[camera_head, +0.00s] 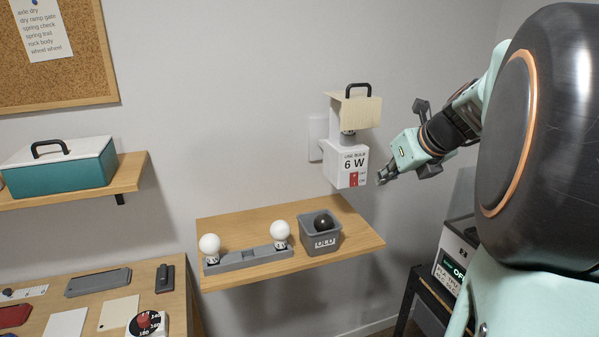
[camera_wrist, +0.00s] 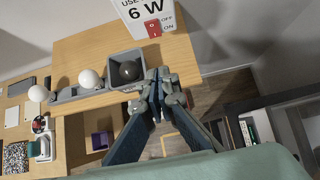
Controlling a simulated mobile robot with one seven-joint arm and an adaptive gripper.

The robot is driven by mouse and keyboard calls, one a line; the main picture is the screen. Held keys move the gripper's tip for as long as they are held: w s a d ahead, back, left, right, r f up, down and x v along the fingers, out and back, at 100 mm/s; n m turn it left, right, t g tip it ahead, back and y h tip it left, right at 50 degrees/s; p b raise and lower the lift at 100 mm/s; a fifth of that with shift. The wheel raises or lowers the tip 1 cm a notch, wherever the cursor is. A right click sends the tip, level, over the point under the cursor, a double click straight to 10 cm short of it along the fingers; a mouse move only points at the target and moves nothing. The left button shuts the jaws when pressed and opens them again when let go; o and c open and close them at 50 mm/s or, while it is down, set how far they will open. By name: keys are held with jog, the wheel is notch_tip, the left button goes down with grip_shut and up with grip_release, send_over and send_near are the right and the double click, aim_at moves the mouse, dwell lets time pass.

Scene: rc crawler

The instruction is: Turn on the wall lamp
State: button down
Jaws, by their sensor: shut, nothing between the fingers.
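The wall lamp (camera_head: 346,162) is a white box on the wall marked "USE BULB 6 W", with a cream shade (camera_head: 357,111) and a black handle on top. A red switch (camera_head: 354,179) sits low on its front; it also shows in the wrist view (camera_wrist: 153,27), beside the words OFF and ON. I cannot tell which way the switch is set. My gripper (camera_head: 382,178) is just right of the lamp box, near switch height, apart from it. In the wrist view my gripper (camera_wrist: 158,78) is shut and empty, with its tips below the switch in the picture.
A wooden shelf (camera_head: 362,235) below the lamp holds a grey tray with two white bulbs (camera_head: 209,247) and a grey bin (camera_head: 333,238) with a dark bulb. A teal box (camera_head: 60,166) stands on another shelf at left. A cluttered table (camera_head: 180,310) is lower left.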

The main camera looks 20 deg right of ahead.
aim_at(354, 186)
jog(key=w+r+x, duration=0.1)
jog(key=w+x, duration=0.1)
jog(key=x, duration=0.9)
jog(key=shift+r+p, duration=0.25)
jog(key=shift+p, duration=0.05)
jog(key=shift+w+a, duration=0.1)
jog(key=shift+w+p, duration=0.15)
jog(key=shift+p, duration=0.3)
jog(key=shift+f, duration=0.1)
